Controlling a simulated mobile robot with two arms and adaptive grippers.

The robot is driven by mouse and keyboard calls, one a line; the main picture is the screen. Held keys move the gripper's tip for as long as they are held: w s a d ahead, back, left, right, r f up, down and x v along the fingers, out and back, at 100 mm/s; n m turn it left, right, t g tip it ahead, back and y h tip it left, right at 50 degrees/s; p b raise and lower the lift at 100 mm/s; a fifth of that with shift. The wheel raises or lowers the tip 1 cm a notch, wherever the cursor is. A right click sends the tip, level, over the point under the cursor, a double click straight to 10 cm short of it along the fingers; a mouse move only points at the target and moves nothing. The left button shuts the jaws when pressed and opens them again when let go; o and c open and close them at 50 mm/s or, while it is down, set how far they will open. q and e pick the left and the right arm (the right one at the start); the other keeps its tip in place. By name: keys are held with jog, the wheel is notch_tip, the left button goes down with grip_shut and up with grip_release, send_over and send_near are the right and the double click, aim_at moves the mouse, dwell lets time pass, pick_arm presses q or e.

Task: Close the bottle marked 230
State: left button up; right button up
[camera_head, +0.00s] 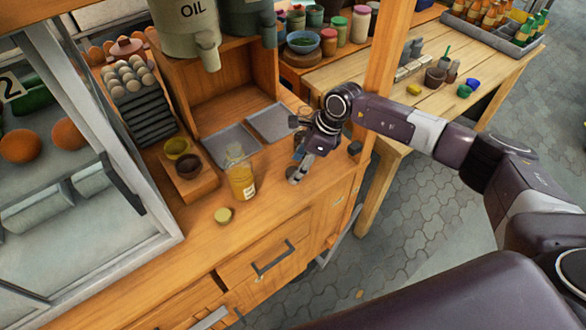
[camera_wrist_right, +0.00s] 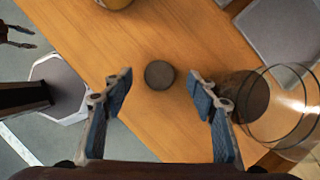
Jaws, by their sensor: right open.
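A clear bottle (camera_head: 241,181) with yellow-orange contents and a white label stands upright on the wooden counter; the label is too small to read. Its top shows no clear cap. A small yellowish round piece, like a lid (camera_head: 223,215), lies on the counter in front of it. My right gripper (camera_head: 297,148) is open and empty, to the right of the bottle, above the counter. In the right wrist view my right gripper (camera_wrist_right: 160,83) has its fingers apart, with a dark round disc (camera_wrist_right: 160,75) between their tips in the picture. My left gripper is not in view.
Two grey trays (camera_head: 230,148) lie behind the bottle. A wooden stand with small bowls (camera_head: 190,167) is left of it. A wooden post (camera_head: 386,50) rises beside my right arm. In the right wrist view a clear glass vessel (camera_wrist_right: 290,130) stands close to the right finger.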

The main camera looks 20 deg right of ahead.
jog(key=shift+x, duration=0.85)
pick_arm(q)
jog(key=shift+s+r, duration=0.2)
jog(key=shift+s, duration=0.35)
pick_arm(e)
jog(key=c, duration=0.8)
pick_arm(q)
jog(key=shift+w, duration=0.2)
pick_arm(e)
jog(key=shift+r, duration=0.15)
jog(key=shift+r, duration=0.55)
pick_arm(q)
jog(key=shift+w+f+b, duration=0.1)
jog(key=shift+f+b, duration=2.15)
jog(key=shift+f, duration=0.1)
pick_arm(e)
jog(key=shift+r, duration=9.4)
